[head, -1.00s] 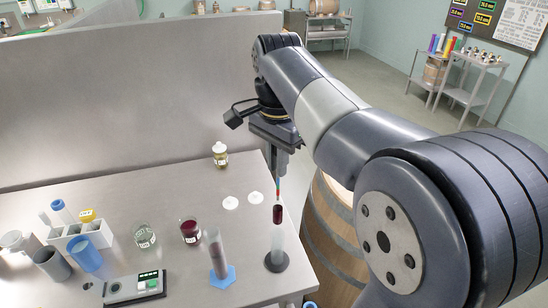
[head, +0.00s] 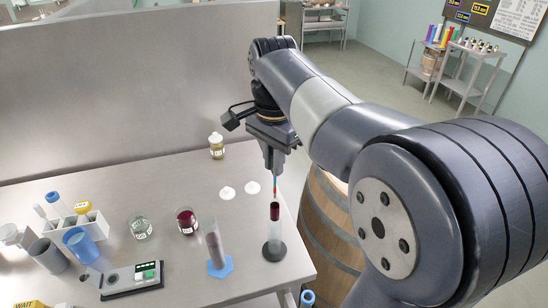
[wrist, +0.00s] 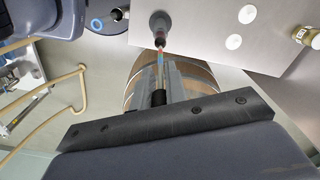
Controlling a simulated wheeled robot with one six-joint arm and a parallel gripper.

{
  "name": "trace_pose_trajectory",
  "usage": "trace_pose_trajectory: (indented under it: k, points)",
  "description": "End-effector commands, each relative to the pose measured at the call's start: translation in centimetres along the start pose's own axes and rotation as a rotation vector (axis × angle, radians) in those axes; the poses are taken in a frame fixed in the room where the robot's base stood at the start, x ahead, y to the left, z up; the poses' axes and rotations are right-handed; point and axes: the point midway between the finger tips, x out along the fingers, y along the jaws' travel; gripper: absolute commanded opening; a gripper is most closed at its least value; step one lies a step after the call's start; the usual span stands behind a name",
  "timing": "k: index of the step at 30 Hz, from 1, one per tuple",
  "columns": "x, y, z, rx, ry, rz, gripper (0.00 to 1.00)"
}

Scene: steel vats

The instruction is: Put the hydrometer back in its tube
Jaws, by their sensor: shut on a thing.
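My gripper (head: 273,165) is shut on the hydrometer (head: 275,187), holding it by its thin stem with red and blue bands. The hydrometer hangs roughly upright, its dark red lower part at the mouth of a clear tube (head: 274,235) on a round dark base. I cannot tell how far it is inside. In the wrist view the hydrometer (wrist: 160,57) points from between my fingers (wrist: 160,80) toward the tube (wrist: 159,28). The stem's upper end is hidden by my fingers.
A cylinder on a blue base (head: 216,250) stands close left of the tube. Beakers (head: 187,221), a meter (head: 132,280), a rack (head: 75,228), white discs (head: 227,192) and a jar (head: 216,146) are farther off. A barrel (head: 330,215) stands beyond the table's right edge.

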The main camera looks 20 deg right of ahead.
Motion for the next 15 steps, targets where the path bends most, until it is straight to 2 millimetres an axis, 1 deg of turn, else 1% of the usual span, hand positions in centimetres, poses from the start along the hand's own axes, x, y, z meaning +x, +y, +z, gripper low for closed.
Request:
trace_pose_trajectory:
  k: [5, 15]
  points:
    - [0.1, 0.0, 0.0, 0.000, 0.000, 0.000, 0.01]
    - [2.2, 0.0, 0.0, 0.000, 0.000, 0.000, 0.01]
